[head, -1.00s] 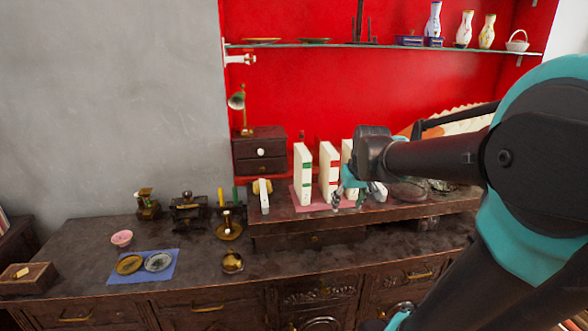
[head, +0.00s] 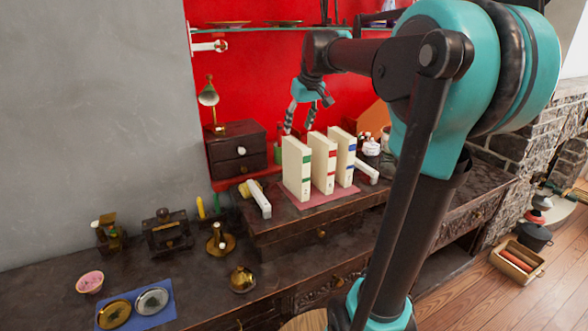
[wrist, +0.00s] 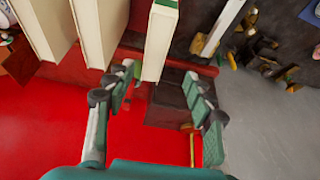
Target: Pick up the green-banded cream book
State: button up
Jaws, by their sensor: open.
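The green-banded cream book (head: 296,170) stands upright at the left of a row of three cream books on a red mat (head: 327,199). Beside it stand a red-banded book (head: 322,164) and a blue-banded book (head: 345,158). My gripper (head: 300,129) is open and empty, pointing down above the back of the row, near the green-banded book. In the wrist view, the green-banded book (wrist: 160,42) reaches between the spread fingers of my gripper (wrist: 164,88). Its green band shows at the top edge. I cannot tell whether a finger touches it.
White bookend-like pieces (head: 260,200) flank the row. A small drawer box (head: 238,150) stands behind on the left. Jars (head: 371,146) are at the back right. A glass shelf (head: 270,30) runs above. Brass items and a blue mat (head: 160,309) lie on the lower left top.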

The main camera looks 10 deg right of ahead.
aim_at(294, 142)
jog(key=x, duration=0.8)
jog(key=shift+d+x, duration=0.25)
jog(key=shift+x, duration=1.1)
jog(key=shift+d+x, duration=0.2)
jog(key=shift+x, duration=1.15)
jog(key=shift+f, duration=0.35)
grip_shut()
